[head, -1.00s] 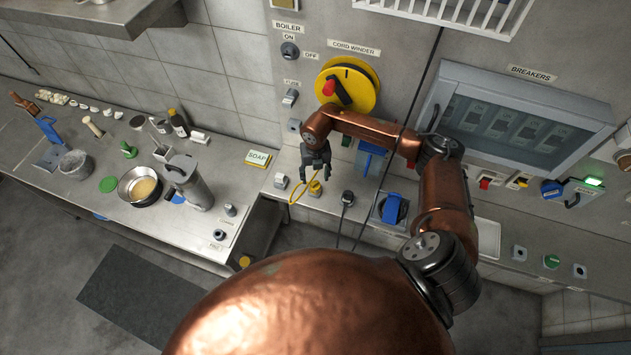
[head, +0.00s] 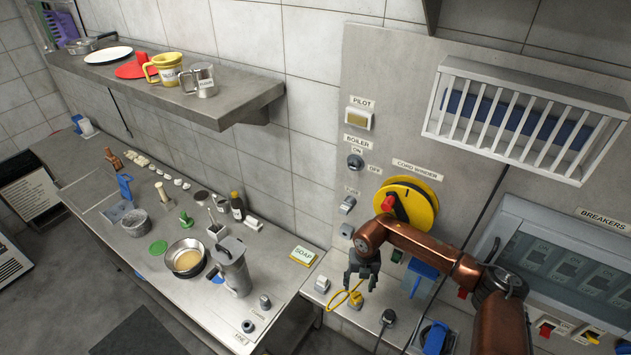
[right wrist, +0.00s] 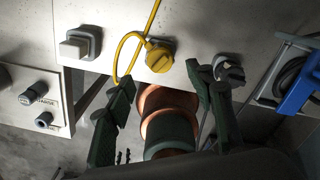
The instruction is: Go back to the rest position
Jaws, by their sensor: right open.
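My right gripper (head: 362,276) hangs at the end of my copper arm, in front of the steel panel and above the lower counter. It is open, with nothing between its fingers. In the right wrist view its two dark fingers (right wrist: 165,105) stand wide apart. A yellow plug with a yellow cord (right wrist: 158,57) sits on the counter just beyond the fingertips; it also shows below the gripper in the head view (head: 355,299). I cannot tell how near the cord is to the left finger.
The yellow cord winder (head: 421,207) is on the panel close behind my arm. The breaker box (head: 565,265) is at right. A shelf (head: 225,105) hangs above.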

